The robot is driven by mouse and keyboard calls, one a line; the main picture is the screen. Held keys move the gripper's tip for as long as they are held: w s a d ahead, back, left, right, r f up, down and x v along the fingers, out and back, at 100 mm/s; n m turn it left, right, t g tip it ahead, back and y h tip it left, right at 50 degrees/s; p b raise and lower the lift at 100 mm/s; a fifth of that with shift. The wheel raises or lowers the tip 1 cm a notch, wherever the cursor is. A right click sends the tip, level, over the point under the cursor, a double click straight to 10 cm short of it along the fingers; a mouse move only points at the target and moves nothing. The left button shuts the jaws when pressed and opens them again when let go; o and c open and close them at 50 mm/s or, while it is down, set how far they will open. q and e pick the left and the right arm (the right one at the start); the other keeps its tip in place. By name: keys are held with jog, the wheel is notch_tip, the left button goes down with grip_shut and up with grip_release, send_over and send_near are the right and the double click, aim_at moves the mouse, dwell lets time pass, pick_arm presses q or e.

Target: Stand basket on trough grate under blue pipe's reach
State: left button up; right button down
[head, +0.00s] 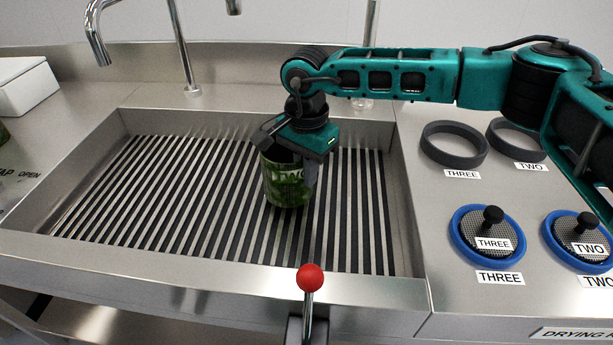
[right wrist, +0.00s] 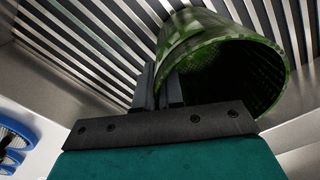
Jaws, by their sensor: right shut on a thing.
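The green patterned basket (head: 287,188), marked TWO, is upright in the right half of the trough. My right gripper (head: 308,172) comes from above and is shut on the basket's wall. In the right wrist view, the fingers (right wrist: 162,92) clasp the rim of the basket (right wrist: 225,55), and its open mouth and dark inside show. The striped trough grate (head: 150,190) lies beneath; I cannot tell whether the basket's bottom touches it. Steel pipes (head: 182,50) rise behind the trough; no blue marking shows on them. My left gripper is out of view.
A lever with a red knob (head: 309,278) stands at the trough's front edge. On the right deck are dark rings (head: 453,144) and blue-rimmed mesh lids (head: 486,236) labelled TWO and THREE. A white box (head: 25,86) is at far left. The grate's left side is clear.

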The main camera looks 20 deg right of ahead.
jog(key=shift+f, duration=0.85)
jog(key=shift+f, duration=0.1)
jog(key=c, duration=1.3)
grip_release()
jog(key=shift+o, duration=0.2)
notch_tip(320, 180, up, 12)
jog(key=shift+r, duration=0.1)
